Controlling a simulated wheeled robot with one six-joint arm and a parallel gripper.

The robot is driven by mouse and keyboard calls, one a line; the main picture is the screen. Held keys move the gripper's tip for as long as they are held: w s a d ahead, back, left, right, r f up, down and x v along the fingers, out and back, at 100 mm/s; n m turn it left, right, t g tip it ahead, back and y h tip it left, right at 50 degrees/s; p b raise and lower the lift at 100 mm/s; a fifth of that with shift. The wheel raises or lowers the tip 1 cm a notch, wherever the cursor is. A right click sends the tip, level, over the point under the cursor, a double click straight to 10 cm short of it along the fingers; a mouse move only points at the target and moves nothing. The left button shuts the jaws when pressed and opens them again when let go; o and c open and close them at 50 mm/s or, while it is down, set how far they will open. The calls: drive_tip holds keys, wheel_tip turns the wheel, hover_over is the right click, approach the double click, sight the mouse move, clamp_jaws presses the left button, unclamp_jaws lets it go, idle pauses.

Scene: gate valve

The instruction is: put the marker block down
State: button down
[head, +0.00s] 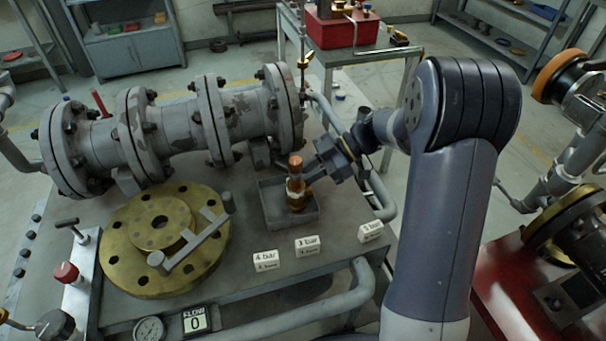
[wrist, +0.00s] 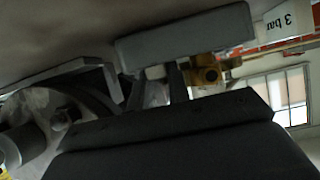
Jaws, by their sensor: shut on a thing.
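My gripper (head: 310,178) is over the grey tray (head: 268,212) on the bench, beside an upright brass fitting with a copper-coloured top (head: 296,167). It is shut on a small pale block, taken as the marker block (wrist: 155,73), which shows only partly between the fingers in the wrist view. In the head view a pale patch shows by the fitting; I cannot tell whether the block touches the tray or fitting. The tray (wrist: 185,40) and the brass fitting (wrist: 206,74) also show in the dark wrist view.
White label blocks stand along the bench's front: 4 bar (head: 266,260), 3 bar (head: 307,246) and 5 bar (head: 371,232). A brass flange (head: 130,255) with a grey tool lies at left. A large flanged pipe (head: 175,130) runs behind. A flow display (head: 196,320) is in front.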

drive_tip(key=shift+f+b, duration=0.2)
drive_tip(key=shift+b, duration=0.15)
drive_tip(key=c, duration=1.6)
unclamp_jaws()
drive_tip(key=shift+r, duration=0.1)
drive_tip(key=shift+r, duration=0.1)
drive_tip(key=shift+r+p, duration=0.2)
drive_tip(key=shift+p, duration=0.3)
drive_tip(key=v, duration=1.2)
drive_tip(key=shift+d+f, duration=0.1)
drive_tip(key=shift+f, duration=0.1)
